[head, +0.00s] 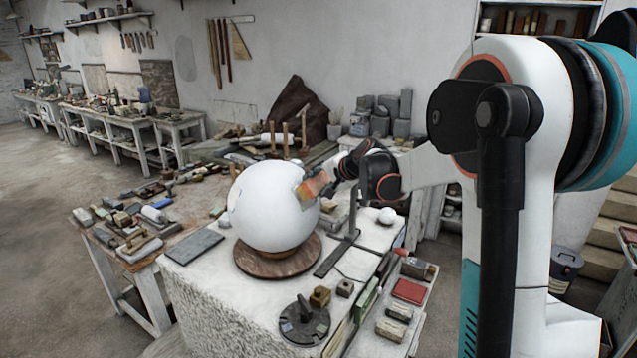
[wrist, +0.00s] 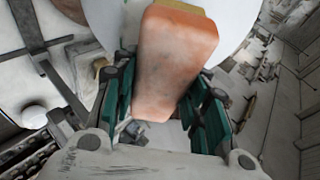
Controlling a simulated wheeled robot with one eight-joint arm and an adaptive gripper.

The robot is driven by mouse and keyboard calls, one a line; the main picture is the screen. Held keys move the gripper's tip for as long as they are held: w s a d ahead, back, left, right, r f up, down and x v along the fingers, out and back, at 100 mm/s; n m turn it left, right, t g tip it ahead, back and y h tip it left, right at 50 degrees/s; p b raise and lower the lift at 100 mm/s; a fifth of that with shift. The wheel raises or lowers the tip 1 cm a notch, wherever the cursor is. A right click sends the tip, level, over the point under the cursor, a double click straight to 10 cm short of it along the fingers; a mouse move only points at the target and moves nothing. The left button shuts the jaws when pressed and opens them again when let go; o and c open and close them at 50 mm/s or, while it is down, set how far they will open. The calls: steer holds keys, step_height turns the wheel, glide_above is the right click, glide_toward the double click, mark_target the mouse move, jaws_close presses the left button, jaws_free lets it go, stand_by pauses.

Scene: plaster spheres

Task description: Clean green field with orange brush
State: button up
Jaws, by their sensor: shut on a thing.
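A large white plaster sphere (head: 262,205) stands on a round brown wooden base on the work block. It also fills the top of the wrist view (wrist: 238,22). My gripper (head: 331,181) is at the sphere's right side. It is shut on the orange brush (head: 315,184), whose block shows large between the teal fingers in the wrist view (wrist: 176,62). The brush is against or very close to the sphere; I cannot tell if it touches. A yellowish edge shows beyond the brush block. I make out no green field; the brush hides part of the sphere.
A dark slate (head: 193,247) lies left of the base, and a round dark turntable (head: 304,322) stands in front. A small white ball (head: 387,216) and a metal stand (head: 340,250) are on the right. A red block (head: 409,291) lies on the side tray.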

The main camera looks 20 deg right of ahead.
steer(key=shift+w+a+f+b, duration=0.3)
steer(key=shift+w+f+b, duration=0.05)
steer(key=shift+w, duration=0.05)
stand_by(0.5)
steer(key=shift+s+a, duration=0.8)
steer(key=shift+a, duration=0.1)
steer(key=shift+w+d+b, duration=0.15)
steer(key=shift+b, duration=0.15)
steer(key=shift+w+d, duration=1.35)
steer(key=shift+d, duration=0.25)
steer(key=shift+s+a+b, duration=0.45)
steer(key=shift+s+a, duration=1)
steer(key=shift+a, duration=0.3)
steer(key=shift+w+d, duration=1.45)
steer(key=shift+d, duration=0.3)
steer(key=shift+s+a, duration=0.1)
